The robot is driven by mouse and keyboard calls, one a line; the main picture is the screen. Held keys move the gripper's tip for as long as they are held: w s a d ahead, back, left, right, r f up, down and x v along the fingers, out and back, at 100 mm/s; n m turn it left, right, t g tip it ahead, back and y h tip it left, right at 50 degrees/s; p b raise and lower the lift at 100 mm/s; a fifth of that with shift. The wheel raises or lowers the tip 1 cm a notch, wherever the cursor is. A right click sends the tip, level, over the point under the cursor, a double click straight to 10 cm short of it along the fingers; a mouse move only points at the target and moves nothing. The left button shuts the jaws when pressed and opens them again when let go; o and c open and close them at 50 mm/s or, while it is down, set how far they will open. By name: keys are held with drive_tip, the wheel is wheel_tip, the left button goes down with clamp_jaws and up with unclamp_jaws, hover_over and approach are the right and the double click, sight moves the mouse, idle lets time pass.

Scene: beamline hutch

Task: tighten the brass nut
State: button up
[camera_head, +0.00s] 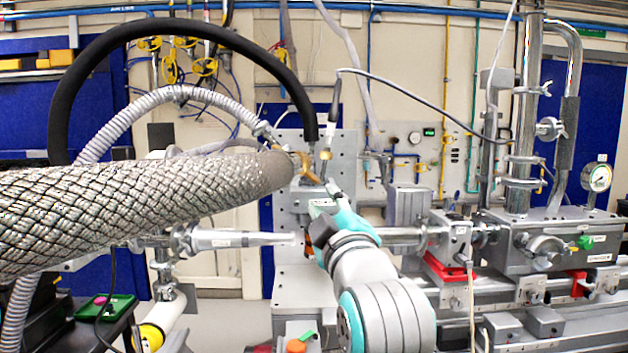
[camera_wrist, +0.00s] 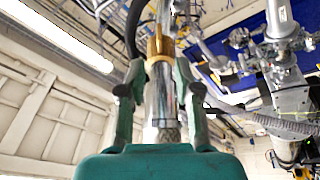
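The brass nut (camera_wrist: 160,47) shows in the wrist view, around a shiny metal tube (camera_wrist: 161,95) that runs up between my fingers. My gripper (camera_wrist: 160,66) has one finger on each side of the tube, with its tips close to the lower part of the nut. Whether the tips touch the nut is unclear. In the head view, my gripper (camera_head: 322,184) reaches up to small brass parts (camera_head: 308,169) below the hose ends at the metal plate. The grey braided hose partly hides that spot.
The thick braided hose (camera_head: 130,212) crosses the left side close to my arm. A black hose (camera_head: 181,28) arches above it. A perforated metal plate (camera_head: 343,150) stands behind my gripper. Beamline tubes and a chamber (camera_head: 560,240) fill the right side.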

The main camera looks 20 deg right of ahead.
sight(316, 182)
drive_tip(key=x, duration=1)
drive_tip(key=shift+w+d+r, duration=0.1)
drive_tip(key=shift+w, duration=0.2)
clamp_jaws()
